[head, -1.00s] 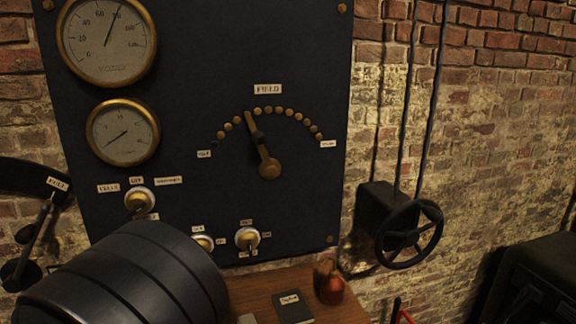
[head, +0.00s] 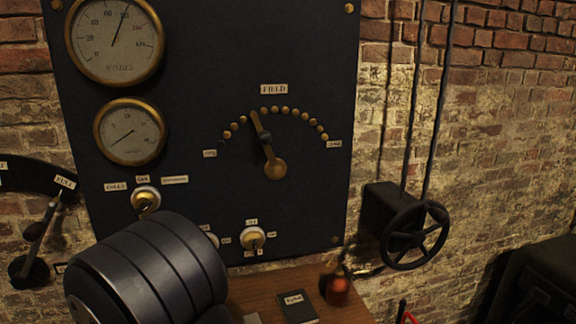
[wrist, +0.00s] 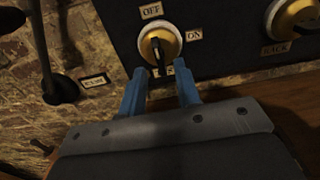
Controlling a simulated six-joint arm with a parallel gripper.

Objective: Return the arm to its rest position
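My gripper (wrist: 161,80) shows in the wrist view with its two blue fingers apart and nothing held between them. Beyond the fingertips is a brass rotary switch (wrist: 160,43) on a white ring, with OFF and ON labels. I cannot tell how far the tips are from it. In the head view my dark ribbed arm link fills the lower left, and my gripper is hidden there.
A dark panel (head: 300,40) holds gauges, a brass field lever (head: 270,158) and switches. A wooden table (head: 262,290) below carries a labelled dark block (head: 296,306) and a red-brown jar (head: 336,290). A handwheel (head: 414,235) is at right, a wall lever (head: 38,230) at left.

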